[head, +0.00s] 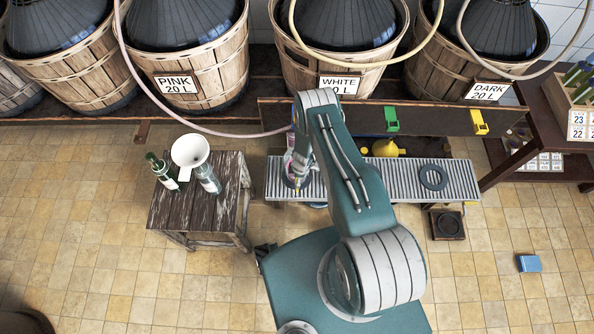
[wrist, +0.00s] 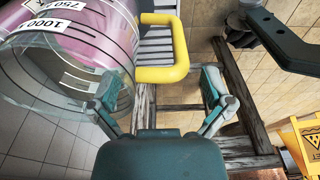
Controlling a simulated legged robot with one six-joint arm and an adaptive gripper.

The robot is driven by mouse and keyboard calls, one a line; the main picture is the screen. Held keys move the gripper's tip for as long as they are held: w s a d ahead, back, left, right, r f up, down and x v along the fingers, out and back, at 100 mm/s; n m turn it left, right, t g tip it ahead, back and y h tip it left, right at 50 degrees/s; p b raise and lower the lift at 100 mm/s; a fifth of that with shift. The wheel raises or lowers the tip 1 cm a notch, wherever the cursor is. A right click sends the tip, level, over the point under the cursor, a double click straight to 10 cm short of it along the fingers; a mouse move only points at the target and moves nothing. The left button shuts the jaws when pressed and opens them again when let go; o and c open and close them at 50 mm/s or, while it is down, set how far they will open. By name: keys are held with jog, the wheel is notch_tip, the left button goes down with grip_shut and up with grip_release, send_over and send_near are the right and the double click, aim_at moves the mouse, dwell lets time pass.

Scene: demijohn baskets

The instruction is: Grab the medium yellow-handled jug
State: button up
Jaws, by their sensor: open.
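The jug (wrist: 75,70) fills the upper left of the wrist view, clear-walled with pink liquid and measure labels reading 750 and 1000. Its yellow handle (wrist: 168,73) reaches to the right, across the gap between my fingers. My gripper (wrist: 160,92) is open, with one finger beside the jug's wall and the other to the right of the handle. Contact cannot be told. In the head view, a pinkish part of the jug (head: 290,163) shows at the left end of the grated bench, mostly hidden by my arm.
A wooden stool (head: 205,205) with bottles and a white funnel (head: 190,151) stands left of the grated bench (head: 385,183). A yellow funnel (head: 386,148) and a dark ring (head: 433,177) are right of my arm. A yellow sign (wrist: 303,140) is at lower right in the wrist view.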

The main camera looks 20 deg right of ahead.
jog(key=shift+f, duration=0.7)
jog(key=c, duration=1.1)
jog(key=shift+w, duration=0.1)
jog(key=shift+c, duration=0.2)
jog(key=shift+r, duration=0.2)
